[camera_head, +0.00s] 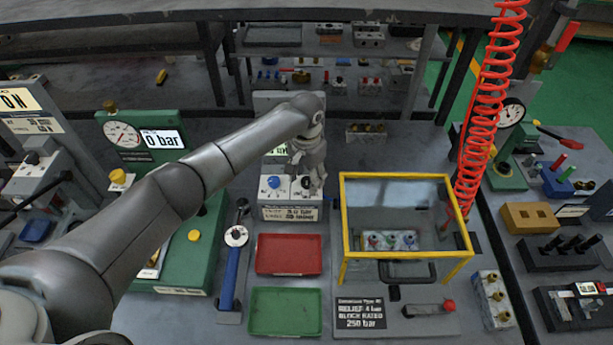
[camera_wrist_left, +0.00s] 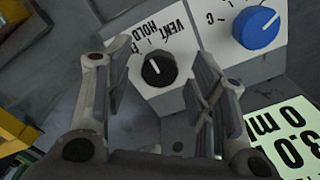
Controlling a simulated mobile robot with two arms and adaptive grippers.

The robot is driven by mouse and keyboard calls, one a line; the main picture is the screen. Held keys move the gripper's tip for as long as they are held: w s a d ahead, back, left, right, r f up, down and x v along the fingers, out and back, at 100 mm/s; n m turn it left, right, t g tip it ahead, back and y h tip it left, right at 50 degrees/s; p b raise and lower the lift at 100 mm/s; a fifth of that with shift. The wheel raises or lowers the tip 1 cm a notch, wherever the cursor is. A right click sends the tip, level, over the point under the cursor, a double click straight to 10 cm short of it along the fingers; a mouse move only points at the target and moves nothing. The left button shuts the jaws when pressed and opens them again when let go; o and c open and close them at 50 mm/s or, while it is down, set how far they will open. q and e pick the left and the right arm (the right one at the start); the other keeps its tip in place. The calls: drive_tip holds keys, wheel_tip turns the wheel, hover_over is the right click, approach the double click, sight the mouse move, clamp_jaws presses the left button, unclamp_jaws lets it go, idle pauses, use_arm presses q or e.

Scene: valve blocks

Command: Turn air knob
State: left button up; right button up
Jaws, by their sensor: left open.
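A white control box (camera_head: 290,213) stands near the middle of the bench. Its blue knob (camera_head: 273,182) shows in the head view and, at top right, in the left wrist view (camera_wrist_left: 255,27). A black knob (camera_wrist_left: 158,70) with a white pointer line sits on a white panel (camera_wrist_left: 190,38) lettered "VENT" and "HOLD"; another word is partly covered. My left gripper (camera_head: 308,182) reaches down over the box's right side. In the left wrist view, the left gripper's (camera_wrist_left: 160,88) fingers are open on either side of the black knob, with visible gaps. My right gripper is not in view.
A yellow-framed clear guard (camera_head: 400,178) stands right of the box. A red tray (camera_head: 289,254) and a green tray (camera_head: 286,311) lie in front. A green gauge station (camera_head: 140,130) is at left. A red coiled hose (camera_head: 485,110) hangs at right.

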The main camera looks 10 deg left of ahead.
sight(307, 181)
use_arm(q)
drive_tip(key=shift+r, duration=0.1)
wheel_tip(307, 181, up, 12)
idle(0.5)
drive_tip(key=shift+s+f, duration=0.1)
drive_tip(key=shift+f, duration=0.1)
